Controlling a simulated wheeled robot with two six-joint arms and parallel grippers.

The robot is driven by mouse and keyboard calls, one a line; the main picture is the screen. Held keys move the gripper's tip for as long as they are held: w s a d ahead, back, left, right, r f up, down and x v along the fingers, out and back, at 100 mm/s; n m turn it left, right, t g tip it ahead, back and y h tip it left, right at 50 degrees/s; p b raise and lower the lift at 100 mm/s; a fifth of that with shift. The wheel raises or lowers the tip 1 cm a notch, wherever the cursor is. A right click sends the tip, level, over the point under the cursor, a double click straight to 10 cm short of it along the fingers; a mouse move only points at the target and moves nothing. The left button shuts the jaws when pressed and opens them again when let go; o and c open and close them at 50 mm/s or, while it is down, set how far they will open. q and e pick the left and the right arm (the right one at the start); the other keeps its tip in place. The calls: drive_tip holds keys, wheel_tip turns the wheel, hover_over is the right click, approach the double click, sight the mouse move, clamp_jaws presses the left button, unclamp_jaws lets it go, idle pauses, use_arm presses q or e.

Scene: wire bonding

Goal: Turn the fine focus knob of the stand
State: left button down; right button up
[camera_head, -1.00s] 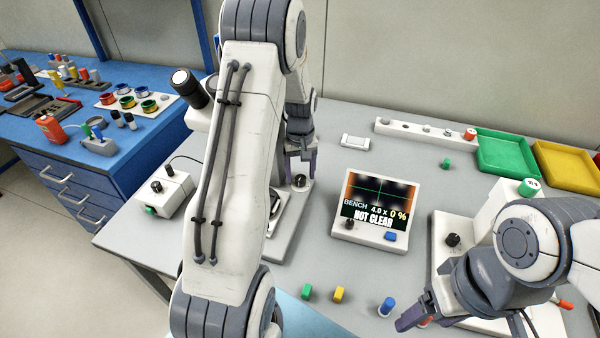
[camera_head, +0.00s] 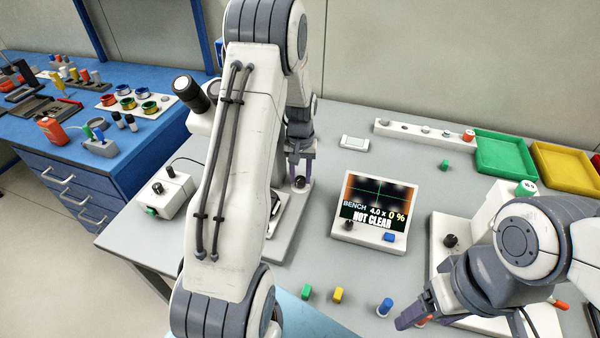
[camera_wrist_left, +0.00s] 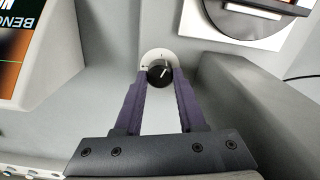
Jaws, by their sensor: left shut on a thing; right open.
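The stand's light base (camera_head: 283,243) lies mostly behind my left arm, with its dark eyepiece (camera_head: 190,90) showing to the left of that arm. The black fine focus knob (camera_head: 300,182) sits on the base's right side. In the left wrist view the knob (camera_wrist_left: 159,73) has a white pointer line and a pale dial ring around it. My left gripper (camera_head: 299,177) is shut on the knob, one finger on each side. The display (camera_head: 375,208) reads "BENCH 4.0 x 0 % NOT CLEAR". My right gripper (camera_head: 412,318) is open at the lower right, away from the stand.
Green (camera_head: 306,291), yellow (camera_head: 338,294) and blue (camera_head: 385,307) small pieces stand at the table's front. A white control box (camera_head: 162,196) is left of the stand. A green tray (camera_head: 507,153) and a yellow tray (camera_head: 565,165) are at the back right.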

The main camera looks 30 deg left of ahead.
sight(300, 178)
use_arm(q)
drive_tip(key=shift+m, duration=0.4)
drive_tip(key=c, duration=0.5)
unclamp_jaws()
drive_tip(key=shift+r, duration=0.1)
wheel_tip(300, 178, up, 10)
drive_tip(key=shift+r+b, duration=0.2)
drive_tip(key=shift+b, duration=0.1)
